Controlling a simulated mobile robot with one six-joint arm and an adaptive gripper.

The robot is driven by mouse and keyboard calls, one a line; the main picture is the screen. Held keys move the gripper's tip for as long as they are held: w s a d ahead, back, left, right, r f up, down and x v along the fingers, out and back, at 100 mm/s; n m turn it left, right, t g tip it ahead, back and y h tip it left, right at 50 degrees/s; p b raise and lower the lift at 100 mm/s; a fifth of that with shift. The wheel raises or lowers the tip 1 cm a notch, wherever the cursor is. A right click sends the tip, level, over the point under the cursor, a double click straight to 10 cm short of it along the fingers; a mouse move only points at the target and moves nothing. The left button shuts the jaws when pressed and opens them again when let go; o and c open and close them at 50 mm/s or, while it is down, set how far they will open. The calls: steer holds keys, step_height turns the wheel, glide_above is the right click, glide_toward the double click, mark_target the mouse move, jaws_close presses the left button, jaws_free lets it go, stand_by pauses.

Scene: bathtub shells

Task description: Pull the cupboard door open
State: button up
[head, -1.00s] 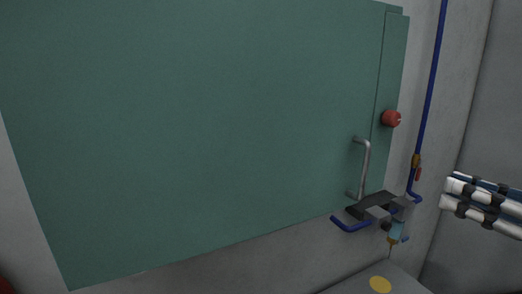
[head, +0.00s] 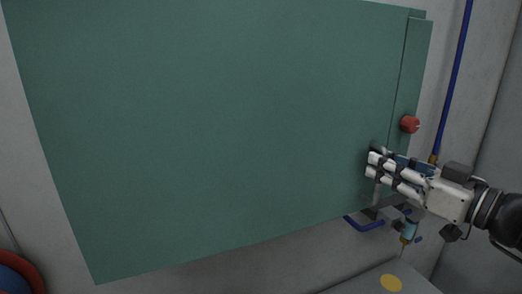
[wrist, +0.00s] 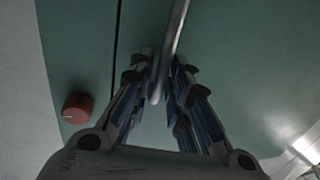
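The green cupboard door (head: 220,130) fills most of the head view and appears closed, with a thin dark seam on its right side. Its metal bar handle (head: 376,194) is near the lower right of the door, and its upper part is hidden behind my fingers. My gripper (head: 371,165) is at the handle, reaching in from the right. In the wrist view the handle (wrist: 174,38) runs between the two fingers (wrist: 164,72). The fingers are apart, one on each side of the bar, and I see no clear grip on it.
A red knob (head: 410,124) sits on the narrow green strip right of the door. A blue pipe (head: 455,75) runs up the wall at right. Blue fittings (head: 364,224) lie below the handle. A grey surface with a yellow disc (head: 391,283) is underneath.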

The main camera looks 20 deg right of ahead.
steer(key=shift+w+a, duration=0.1)
steer(key=shift+w, duration=0.35)
jaws_close()
stand_by(0.4)
